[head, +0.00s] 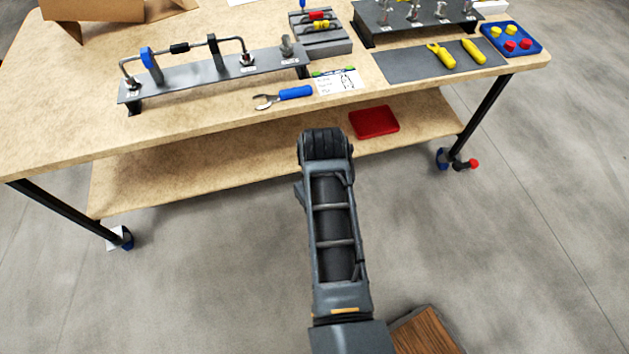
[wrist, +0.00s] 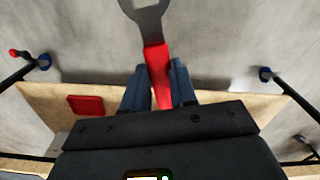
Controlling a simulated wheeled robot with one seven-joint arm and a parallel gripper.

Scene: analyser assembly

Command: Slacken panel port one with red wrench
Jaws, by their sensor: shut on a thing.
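My gripper (wrist: 157,88) shows in the wrist view, its two dark fingers shut on the red handle of the red wrench (wrist: 156,62). The wrench's grey open head points away from the fingers, toward the top of that view, over the floor and clear of the table. In the head view the gripper and wrench do not show. A grey panel (head: 215,77) on the table carries fittings joined by a bent tube, with a separate fitting at its right end. Another raised panel (head: 415,27) at the back right holds several fittings. The port labels are too small to read.
A blue-handled wrench (head: 295,92) lies near the table's front edge beside a printed card (head: 337,82). Yellow-handled tools (head: 441,55) lie on a grey mat (head: 400,66). A blue tray (head: 525,47) holds caps. A red tray (head: 374,122) sits on the lower shelf.

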